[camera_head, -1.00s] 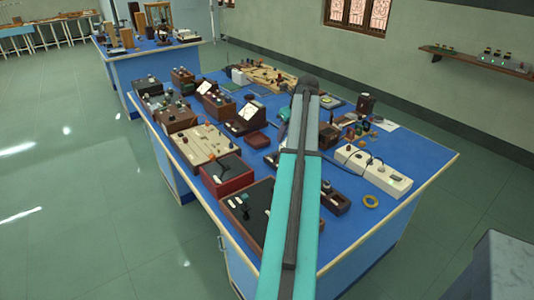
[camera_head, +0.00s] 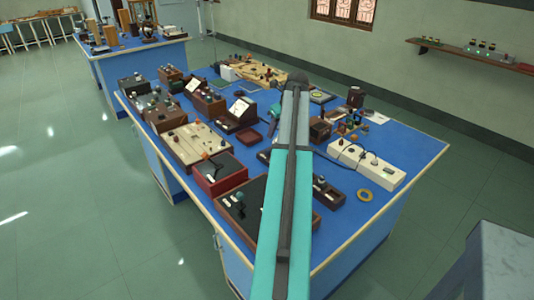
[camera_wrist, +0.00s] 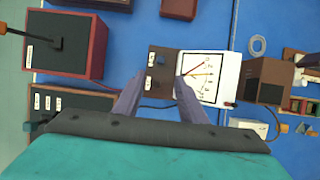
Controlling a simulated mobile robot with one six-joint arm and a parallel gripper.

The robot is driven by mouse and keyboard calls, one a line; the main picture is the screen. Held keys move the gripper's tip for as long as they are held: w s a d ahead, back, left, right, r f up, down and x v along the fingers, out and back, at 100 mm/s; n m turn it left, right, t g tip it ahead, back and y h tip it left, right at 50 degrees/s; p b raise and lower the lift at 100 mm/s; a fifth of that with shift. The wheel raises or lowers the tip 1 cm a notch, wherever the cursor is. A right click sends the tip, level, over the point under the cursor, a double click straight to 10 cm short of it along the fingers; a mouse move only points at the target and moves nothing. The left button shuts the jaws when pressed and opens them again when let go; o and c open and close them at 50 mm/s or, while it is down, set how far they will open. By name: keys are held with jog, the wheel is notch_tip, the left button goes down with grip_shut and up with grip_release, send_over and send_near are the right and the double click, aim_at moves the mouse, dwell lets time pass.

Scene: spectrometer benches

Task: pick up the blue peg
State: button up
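I cannot clearly make out the blue peg in either view. A cluster of small coloured pieces (camera_head: 350,124) stands on the right part of the blue bench, too small to tell apart. Part of a wooden block with small coloured pieces (camera_wrist: 298,104) shows at the right edge of the wrist view. My gripper (camera_wrist: 161,78) is open and empty, its two fingers apart over the dark base of a white-faced meter (camera_wrist: 208,74). In the head view my arm hides the gripper.
The blue bench (camera_head: 408,150) is crowded with instruments. A dark red box (camera_wrist: 66,42) is left of my gripper. Bare blue surface shows near the bench's right corner.

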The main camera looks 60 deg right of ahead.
jog(key=p, duration=0.1)
send_over(268, 151)
jog(key=s, duration=0.3)
jog(key=shift+w+a+f, duration=0.1)
jog(key=shift+a+f, duration=0.05)
jog(key=shift+f, duration=1.05)
jog(key=shift+w+a+f, duration=0.1)
jog(key=shift+f, duration=1.05)
jog(key=shift+w+a+f, duration=0.1)
jog(key=shift+a+f, duration=0.05)
jog(key=shift+f, duration=1.05)
jog(key=shift+p+x, duration=1.05)
jog(key=shift+x, duration=1.55)
jog(key=shift+d, duration=0.1)
jog(key=shift+s, duration=0.1)
jog(key=shift+c, duration=0.5)
grip_shut()
